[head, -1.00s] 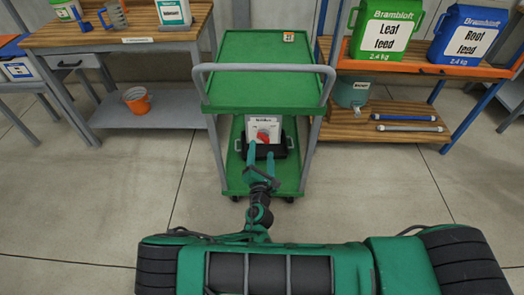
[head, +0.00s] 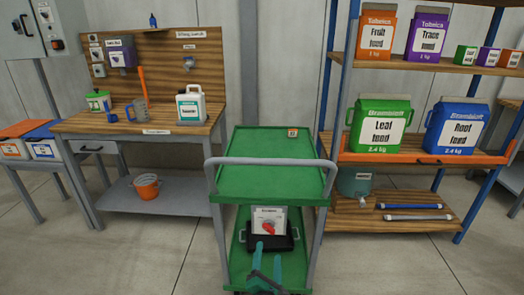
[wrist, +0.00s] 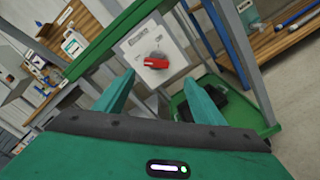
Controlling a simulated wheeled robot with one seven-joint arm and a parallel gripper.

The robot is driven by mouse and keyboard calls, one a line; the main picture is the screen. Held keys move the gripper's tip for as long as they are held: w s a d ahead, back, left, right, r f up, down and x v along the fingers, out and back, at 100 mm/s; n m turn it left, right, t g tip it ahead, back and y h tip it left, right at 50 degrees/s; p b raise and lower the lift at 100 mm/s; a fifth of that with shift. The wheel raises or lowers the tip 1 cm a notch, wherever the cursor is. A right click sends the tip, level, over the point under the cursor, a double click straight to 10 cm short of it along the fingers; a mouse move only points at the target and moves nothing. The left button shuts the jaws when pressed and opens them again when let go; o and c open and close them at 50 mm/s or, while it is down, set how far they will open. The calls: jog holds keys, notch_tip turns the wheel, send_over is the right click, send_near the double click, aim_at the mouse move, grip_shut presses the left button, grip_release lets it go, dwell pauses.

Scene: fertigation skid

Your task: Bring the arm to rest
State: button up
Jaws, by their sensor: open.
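My gripper (head: 266,268) is low in front of the green cart (head: 270,170), at the level of its lower shelf. In the wrist view, my gripper (wrist: 160,98) has its two teal fingers wide apart with nothing between them. A white panel box (head: 268,220) with a red knob (head: 268,228) stands on the lower shelf, just beyond the fingers. In the wrist view the red knob (wrist: 152,63) shows past the fingertips. Whether a fingertip touches the box cannot be told.
A black tray-like base (head: 270,241) sits under the box. The cart's grey handle (head: 270,162) and posts frame the arm's space. A wooden bench (head: 140,125) stands left, a shelving rack (head: 420,155) right. Open floor (head: 400,260) lies on both sides.

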jog(key=d+r+m+g+h, duration=0.5)
jog(key=d+m, duration=0.3)
jog(key=d, duration=0.5)
jog(key=d+r+m+g+h, duration=0.55)
jog(key=d+m, duration=0.25)
jog(key=d, duration=0.4)
jog(key=s+d+r+m+g+y, duration=0.2)
jog(key=s+d+r+m+g, duration=0.3)
jog(key=d, duration=0.3)
jog(key=s+d+r+m+g+y, duration=0.2)
jog(key=s+d+r+m+y, duration=0.15)
jog(key=s, duration=0.35)
jog(key=s+d+r+m+g+y, duration=0.2)
jog(key=s+d+r+m, duration=0.15)
jog(key=s, duration=0.25)
jog(key=s+a+r+m+t+y, duration=0.1)
jog(key=s+r+m+y, duration=0.1)
jog(key=s+r, duration=0.2)
jog(key=s+r+m+y, duration=0.2)
jog(key=s+r, duration=0.3)
jog(key=s, duration=0.5)
jog(key=shift+s+a+t+y, duration=0.15)
jog(key=shift+a+t+y, duration=0.2)
jog(key=shift+y, duration=0.05)
